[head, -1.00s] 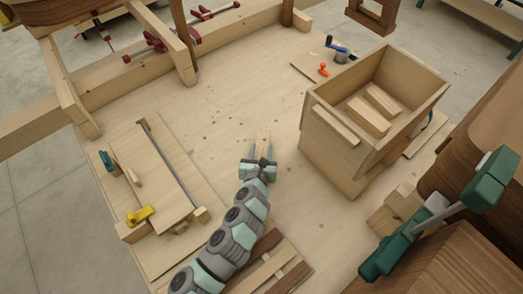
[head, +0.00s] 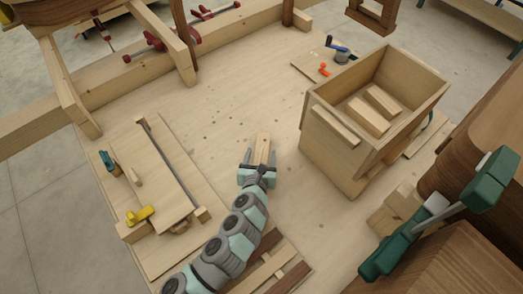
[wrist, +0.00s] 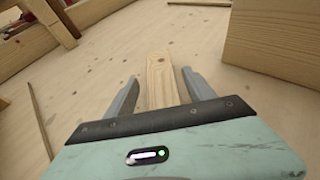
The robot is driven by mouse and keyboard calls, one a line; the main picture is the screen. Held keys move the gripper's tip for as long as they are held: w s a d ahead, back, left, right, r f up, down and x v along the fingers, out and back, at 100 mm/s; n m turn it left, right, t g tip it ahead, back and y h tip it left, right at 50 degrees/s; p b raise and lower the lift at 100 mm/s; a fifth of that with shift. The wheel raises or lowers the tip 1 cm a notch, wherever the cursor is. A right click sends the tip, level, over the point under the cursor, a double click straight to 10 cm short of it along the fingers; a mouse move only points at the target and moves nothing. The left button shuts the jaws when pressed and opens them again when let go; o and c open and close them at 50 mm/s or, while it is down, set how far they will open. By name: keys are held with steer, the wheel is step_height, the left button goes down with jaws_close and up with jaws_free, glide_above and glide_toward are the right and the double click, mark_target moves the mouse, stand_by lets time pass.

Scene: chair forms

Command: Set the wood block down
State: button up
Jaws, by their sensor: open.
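The wood block (head: 262,145) is a light, narrow piece lying on the pale workbench top (head: 225,115), left of the wooden box. My gripper (head: 260,157) is open, with one finger on each side of the block's near end. In the wrist view the block (wrist: 160,80) extends forward between the two grey fingers of my gripper (wrist: 160,88). Gaps show between the block and both fingers. The block's near end is hidden behind the gripper body in the wrist view.
A wooden box (head: 335,150) with blocks inside stands to the right. A board with a yellow-handled clamp (head: 140,215) lies to the left. A green clamp (head: 405,240) is at the lower right. Bench room beyond the block is clear.

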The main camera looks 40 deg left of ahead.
steer(key=p+v, duration=0.1)
steer(key=v, duration=0.7)
steer(key=shift+s+d+r, duration=0.1)
steer(key=shift+s+d, duration=0.05)
steer(key=shift+s, duration=0.1)
steer(key=shift+o, duration=0.5)
steer(key=shift+s+d+r, duration=0.15)
steer(key=shift+s+d, duration=0.05)
steer(key=shift+d, duration=0.1)
